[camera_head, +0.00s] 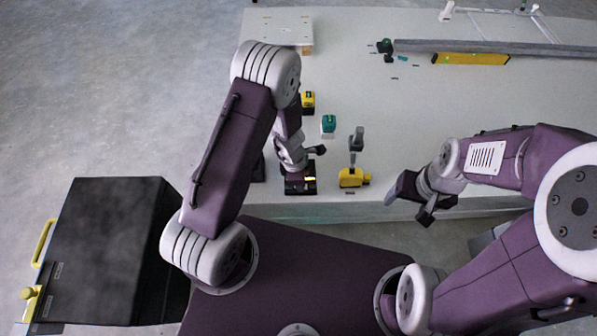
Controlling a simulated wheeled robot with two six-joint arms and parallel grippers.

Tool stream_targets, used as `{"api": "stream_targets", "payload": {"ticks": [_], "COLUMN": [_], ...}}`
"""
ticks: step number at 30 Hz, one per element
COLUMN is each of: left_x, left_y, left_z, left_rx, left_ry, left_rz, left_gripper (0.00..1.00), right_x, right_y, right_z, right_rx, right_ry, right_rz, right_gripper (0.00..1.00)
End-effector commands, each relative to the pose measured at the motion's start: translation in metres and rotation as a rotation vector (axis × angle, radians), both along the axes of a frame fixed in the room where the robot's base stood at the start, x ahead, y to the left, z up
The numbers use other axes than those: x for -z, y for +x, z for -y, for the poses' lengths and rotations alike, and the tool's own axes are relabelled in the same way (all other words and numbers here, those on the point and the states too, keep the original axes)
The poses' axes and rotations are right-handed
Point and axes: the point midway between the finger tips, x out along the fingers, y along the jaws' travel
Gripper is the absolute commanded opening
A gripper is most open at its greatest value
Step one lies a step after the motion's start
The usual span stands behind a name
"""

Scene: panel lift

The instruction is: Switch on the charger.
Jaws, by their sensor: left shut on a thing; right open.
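The charger (298,187) is a small black block near the table's front edge. It has a bright orange-red lit patch, and a faint green glow shows on the table edge just below it. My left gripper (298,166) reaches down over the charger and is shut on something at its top. The wrist and fingers hide that thing, so I cannot tell what it is or whether a switch lies under it. My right gripper (418,200) is open and empty, off the table's front edge to the right of the charger.
A yellow-and-black drill-like tool (352,178) stands right of the charger. A teal block (328,123) and a yellow block (308,100) sit behind.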

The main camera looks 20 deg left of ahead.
Motion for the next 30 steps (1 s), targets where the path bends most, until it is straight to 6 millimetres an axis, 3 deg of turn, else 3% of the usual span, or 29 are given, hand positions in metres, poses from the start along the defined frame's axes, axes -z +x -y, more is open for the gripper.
{"api": "stream_targets", "payload": {"ticks": [1, 4, 17, 18, 20, 30], "left_x": [-0.012, -0.009, 0.0, 0.0, 0.0, -0.002], "left_y": [0.0, 0.001, 0.002, 0.002, 0.002, 0.001], "left_z": [0.001, 0.002, 0.002, 0.002, 0.002, 0.002], "left_rx": [0.003, 0.003, 0.0, 0.0, -0.001, 0.001], "left_ry": [0.016, 0.043, 0.064, 0.063, 0.063, 0.062], "left_rz": [-0.005, -0.009, -0.01, -0.01, -0.01, -0.012], "left_gripper": [0.0, 0.0, 0.0, 0.25, 0.42, 0.42], "right_x": [-0.023, -0.036, -0.039, -0.039, -0.039, -0.041], "right_y": [0.0, 0.0, 0.0, 0.0, 0.0, 0.0], "right_z": [0.0, 0.0, 0.0, 0.0, 0.0, 0.0], "right_rx": [0.0, 0.0, 0.0, 0.0, 0.0, 0.0], "right_ry": [0.0, 0.0, 0.0, 0.0, 0.0, 0.0], "right_rz": [0.0, 0.0, -0.001, -0.001, -0.001, -0.001], "right_gripper": [0.71, 0.71, 0.71, 0.71, 0.71, 0.71]}}
